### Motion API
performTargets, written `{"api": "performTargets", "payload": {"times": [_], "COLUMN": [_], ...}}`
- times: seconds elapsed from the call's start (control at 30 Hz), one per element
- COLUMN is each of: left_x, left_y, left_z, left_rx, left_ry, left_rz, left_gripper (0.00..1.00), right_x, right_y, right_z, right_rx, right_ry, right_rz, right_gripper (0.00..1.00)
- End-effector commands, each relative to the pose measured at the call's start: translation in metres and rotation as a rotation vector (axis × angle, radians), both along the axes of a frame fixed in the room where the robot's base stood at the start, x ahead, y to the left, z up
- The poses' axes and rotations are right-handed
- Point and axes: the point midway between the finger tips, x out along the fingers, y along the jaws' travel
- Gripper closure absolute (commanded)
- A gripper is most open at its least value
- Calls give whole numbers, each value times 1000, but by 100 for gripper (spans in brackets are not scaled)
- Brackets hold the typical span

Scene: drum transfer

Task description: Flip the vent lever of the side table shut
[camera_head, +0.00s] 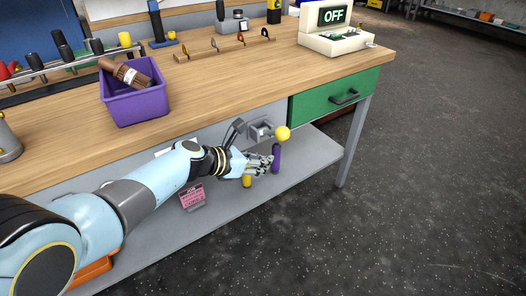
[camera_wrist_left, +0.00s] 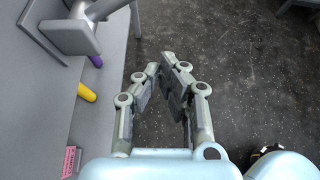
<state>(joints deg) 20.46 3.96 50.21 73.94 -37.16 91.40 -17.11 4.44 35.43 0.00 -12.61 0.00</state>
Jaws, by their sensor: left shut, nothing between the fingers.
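The vent lever's yellow ball knob (camera_head: 282,133) shows in the head view below the green drawer, beside a grey bracket (camera_head: 260,131) under the tabletop. In the left wrist view a grey mount (camera_wrist_left: 70,37) with a grey bar (camera_wrist_left: 106,8) stands at the upper left; the knob is not visible there. My left gripper (camera_head: 272,163) is low in front of the lower shelf, just below and left of the knob and apart from it. In the left wrist view its fingers (camera_wrist_left: 162,62) are closed together and empty. My right gripper is in neither view.
A purple cylinder (camera_head: 276,154), a yellow cylinder (camera_head: 247,181) and a pink card (camera_head: 192,196) stand on the grey lower shelf (camera_head: 325,151). The dark floor (camera_head: 430,160) to the right is clear.

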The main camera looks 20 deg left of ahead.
Motion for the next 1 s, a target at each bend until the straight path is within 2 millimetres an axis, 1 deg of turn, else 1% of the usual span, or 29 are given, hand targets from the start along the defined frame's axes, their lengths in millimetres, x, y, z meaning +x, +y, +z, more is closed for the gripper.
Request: {"api": "performTargets", "payload": {"times": [0.03, 0.1, 0.17, 0.3, 0.4, 0.5, 0.67, 1.0], "left_x": [-6, -17, -26, -43, -51, -55, -57, -56], "left_y": [7, 15, 21, 34, 40, 43, 44, 44], "left_z": [20, 27, 33, 43, 47, 50, 49, 49], "left_rx": [2, 2, 2, 1, 0, -1, -1, -1], "left_ry": [-9, -9, -9, -8, -7, -8, -7, -8], "left_rz": [0, 0, 0, -1, 0, 0, -1, 0], "left_gripper": [100, 100, 100, 100, 100, 100, 100, 100], "right_x": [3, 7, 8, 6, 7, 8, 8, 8], "right_y": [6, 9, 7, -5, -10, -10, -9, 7], "right_z": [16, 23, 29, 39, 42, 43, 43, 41], "right_rx": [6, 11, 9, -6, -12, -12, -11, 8], "right_ry": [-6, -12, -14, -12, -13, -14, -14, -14], "right_rz": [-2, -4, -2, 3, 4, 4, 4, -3], "right_gripper": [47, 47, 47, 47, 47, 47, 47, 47]}}
